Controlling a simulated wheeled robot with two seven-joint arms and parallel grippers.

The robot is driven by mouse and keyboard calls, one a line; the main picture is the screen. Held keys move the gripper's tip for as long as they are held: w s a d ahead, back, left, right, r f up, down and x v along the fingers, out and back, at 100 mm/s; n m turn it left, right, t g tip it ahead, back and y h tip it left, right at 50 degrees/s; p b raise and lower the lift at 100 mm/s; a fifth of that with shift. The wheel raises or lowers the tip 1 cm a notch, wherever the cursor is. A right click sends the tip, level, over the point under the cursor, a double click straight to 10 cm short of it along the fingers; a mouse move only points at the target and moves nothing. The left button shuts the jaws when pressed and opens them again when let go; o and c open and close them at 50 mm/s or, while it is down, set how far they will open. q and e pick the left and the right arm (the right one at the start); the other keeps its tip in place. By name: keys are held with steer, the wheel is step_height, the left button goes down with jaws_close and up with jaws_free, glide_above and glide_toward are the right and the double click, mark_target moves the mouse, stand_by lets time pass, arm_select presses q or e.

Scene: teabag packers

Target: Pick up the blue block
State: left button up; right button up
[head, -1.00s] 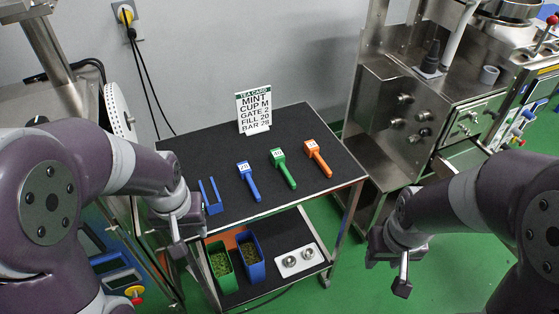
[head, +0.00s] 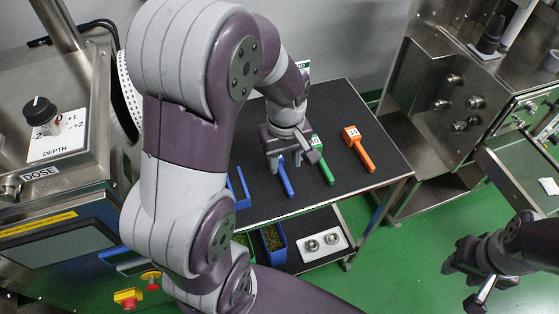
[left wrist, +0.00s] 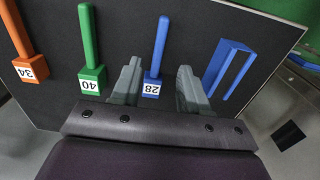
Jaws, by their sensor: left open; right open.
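The blue block (left wrist: 152,87) carries a white label 28 and a long blue handle, and lies on the black tabletop. In the head view its handle (head: 286,180) shows below my left gripper (head: 276,160), which hides the label. My left gripper is open, and in the left wrist view its fingers (left wrist: 158,78) stand one on each side of the blue block, with gaps visible on both sides. Whether the fingertips are at the block's height is hard to tell. My right gripper (head: 478,290) is open and empty at the lower right, away from the table.
A green block (left wrist: 92,80) labelled 40 and an orange block (left wrist: 30,68) labelled 34 lie beside the blue one. A blue slotted piece (left wrist: 228,68) lies on its other side. The lower shelf holds a blue bin (head: 273,248) and a white tray (head: 340,245).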

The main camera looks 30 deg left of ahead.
mark_target(286, 180)
arm_select(q)
steer(key=f, duration=0.5)
steer(key=shift+s+d+f, duration=0.2)
steer(key=shift+s+d, duration=0.05)
steer(key=shift+d, duration=0.05)
steer(key=shift+w+f, duration=0.15)
steer(key=shift+f, duration=0.3)
jaws_close()
steer(key=shift+r, duration=0.1)
step_height(286, 180, up, 4)
steer(key=shift+f, duration=0.1)
steer(key=d+r, duration=0.7)
steer(key=d, duration=0.4)
steer(key=shift+w+d, duration=0.3)
